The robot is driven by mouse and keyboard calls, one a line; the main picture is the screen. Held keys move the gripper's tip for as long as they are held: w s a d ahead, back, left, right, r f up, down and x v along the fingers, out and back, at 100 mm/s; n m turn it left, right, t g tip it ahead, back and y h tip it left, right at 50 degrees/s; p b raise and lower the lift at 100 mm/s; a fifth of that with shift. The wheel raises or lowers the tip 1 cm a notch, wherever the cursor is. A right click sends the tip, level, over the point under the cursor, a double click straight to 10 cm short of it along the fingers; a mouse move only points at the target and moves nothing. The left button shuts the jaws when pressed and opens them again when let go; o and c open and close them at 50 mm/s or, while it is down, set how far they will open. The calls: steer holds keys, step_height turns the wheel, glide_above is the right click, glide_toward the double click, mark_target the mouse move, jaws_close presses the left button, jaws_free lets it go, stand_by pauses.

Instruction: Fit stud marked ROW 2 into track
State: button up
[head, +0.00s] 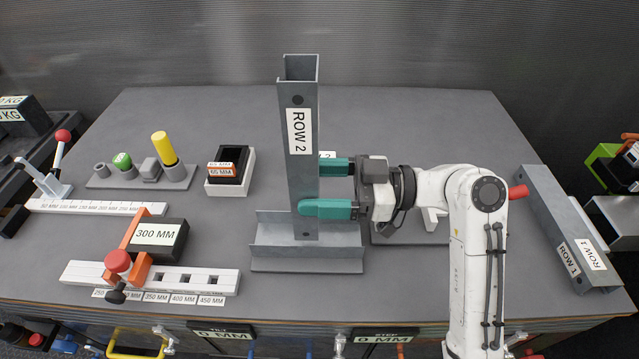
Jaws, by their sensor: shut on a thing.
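The ROW 2 stud (302,185) is a grey metal channel standing upright, its label facing me. Its lower end is at the grey track (275,262), between the track's front and back walls. I cannot tell whether it is fully seated. My gripper (328,187) comes from the right and is shut on the stud, with green fingers at its right side. Part of another label shows behind the stud, mostly hidden.
Bare table lies behind.

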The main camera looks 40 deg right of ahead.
steer(key=shift+f+b, duration=2.25)
steer(key=shift+f, duration=0.1)
steer(key=o, duration=1.3)
steer(key=v, duration=1)
steer(key=shift+s+d+b, duration=0.2)
steer(key=shift+d+b, duration=0.15)
